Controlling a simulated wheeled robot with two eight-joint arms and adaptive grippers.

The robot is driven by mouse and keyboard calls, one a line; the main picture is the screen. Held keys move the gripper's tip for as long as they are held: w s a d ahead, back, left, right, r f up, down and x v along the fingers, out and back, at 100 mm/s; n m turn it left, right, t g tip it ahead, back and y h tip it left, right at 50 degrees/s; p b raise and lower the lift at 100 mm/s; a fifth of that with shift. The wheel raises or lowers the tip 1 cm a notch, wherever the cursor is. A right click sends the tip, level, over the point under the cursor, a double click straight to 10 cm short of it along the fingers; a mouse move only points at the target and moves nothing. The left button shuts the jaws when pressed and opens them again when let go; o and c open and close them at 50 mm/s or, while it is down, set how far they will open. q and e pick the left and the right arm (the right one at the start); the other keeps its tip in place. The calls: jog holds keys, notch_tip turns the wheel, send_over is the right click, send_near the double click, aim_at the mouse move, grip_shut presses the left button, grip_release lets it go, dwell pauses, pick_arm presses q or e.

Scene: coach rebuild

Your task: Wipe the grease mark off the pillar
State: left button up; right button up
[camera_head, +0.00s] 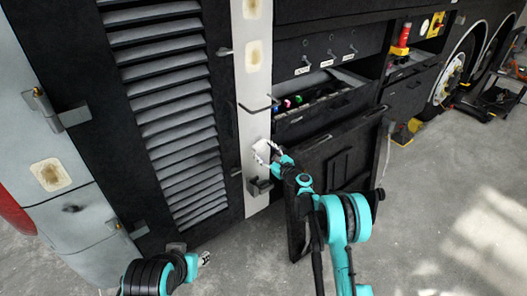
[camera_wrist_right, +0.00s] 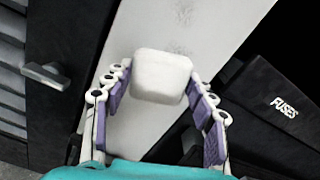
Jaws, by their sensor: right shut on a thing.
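The white pillar (camera_head: 255,95) runs upright between the louvred panel and the open compartment. In the right wrist view the pillar (camera_wrist_right: 215,40) fills the middle, with a faint grey speckled smudge (camera_wrist_right: 181,46) just beyond the pad. My right gripper (camera_head: 269,152) is at the lower part of the pillar. Its purple-padded fingers are shut on a white rounded pad (camera_wrist_right: 160,76), held in front of the pillar. I cannot tell whether the pad touches it. My left gripper (camera_head: 204,259) is low in front of the louvred panel, and its jaw opening is too small to read.
Cream patches with brown centres (camera_head: 253,56) sit higher on the pillar. A dark handle (camera_head: 260,186) juts out below my right gripper. An open drawer (camera_head: 325,105) and a lowered dark flap (camera_head: 335,155) stand to the right.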

aim_at(255, 134)
jog(key=shift+x, duration=1.05)
jog(key=shift+s+d+r+p, duration=0.15)
jog(key=shift+r+p, duration=0.55)
jog(key=shift+r, duration=1.05)
jog(key=shift+r+p, duration=1.3)
jog(key=shift+r, duration=2)
jog(key=shift+f+b, duration=2.05)
jog(key=shift+f, duration=2.95)
